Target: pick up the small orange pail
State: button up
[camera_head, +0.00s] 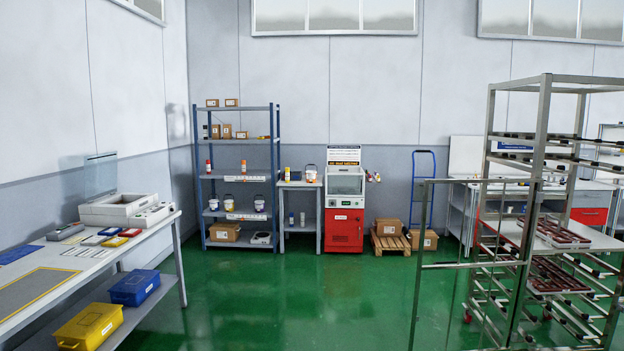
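I cannot make out an orange pail in the head view. Several small pale pails with dark contents or labels, too small to tell, stand on a lower shelf of the blue rack, among them a left pail (213,204) and a right pail (259,205). A white pail (311,174) stands on the small bench right of the rack. My gripper is not in view.
A long workbench (150,226) runs along the left, with a blue crate (134,287) and a yellow crate (90,326) below. A metal trolley (541,170) blocks the right. A red cabinet (343,230) stands at the back wall. The green floor (290,300) is clear mid-room.

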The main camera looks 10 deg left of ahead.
aim_at(311, 176)
jog(key=u, duration=0.4)
jog(key=k, duration=0.6)
jog(key=u, duration=1.1)
jog(key=k, duration=0.8)
jog(key=u, duration=0.15)
jog(key=i, duration=1.35)
jog(key=z, duration=0.75)
jog(key=i, duration=0.8)
jog(key=z, duration=0.55)
jog(key=i, duration=0.7)
jog(key=z, duration=0.15)
